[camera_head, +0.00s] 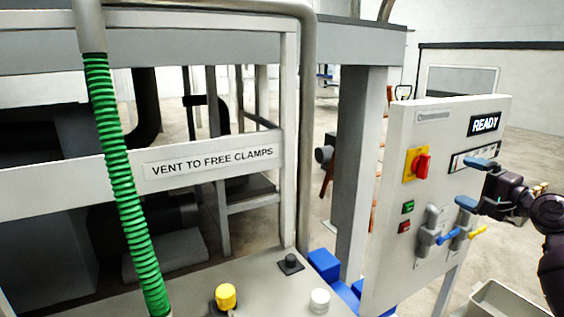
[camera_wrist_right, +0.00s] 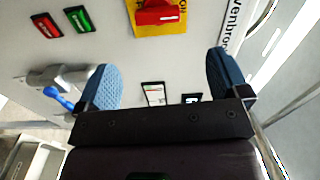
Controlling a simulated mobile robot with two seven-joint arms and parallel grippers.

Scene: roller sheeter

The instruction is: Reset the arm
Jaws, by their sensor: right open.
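My right gripper (camera_head: 474,183) is at the right of the head view, in front of the white control panel (camera_head: 432,130). Its two blue fingertips are apart, and nothing is between them in the right wrist view (camera_wrist_right: 166,82). The panel carries a red rotary switch on a yellow plate (camera_head: 417,164), which also shows at the top of the wrist view (camera_wrist_right: 160,12). Below it are a green button (camera_head: 408,207) and a red button (camera_head: 404,226). A valve with a blue lever (camera_head: 447,237) and one with a yellow lever (camera_head: 477,232) sit lower. My left gripper does not show.
A bench (camera_head: 200,281) with a yellow knob (camera_head: 226,296), a black knob (camera_head: 290,262) and a white knob (camera_head: 319,300) stands in front. A green ribbed hose (camera_head: 123,180) hangs at left. A pale bin (camera_head: 505,300) is below my right arm. Open floor lies behind the panel.

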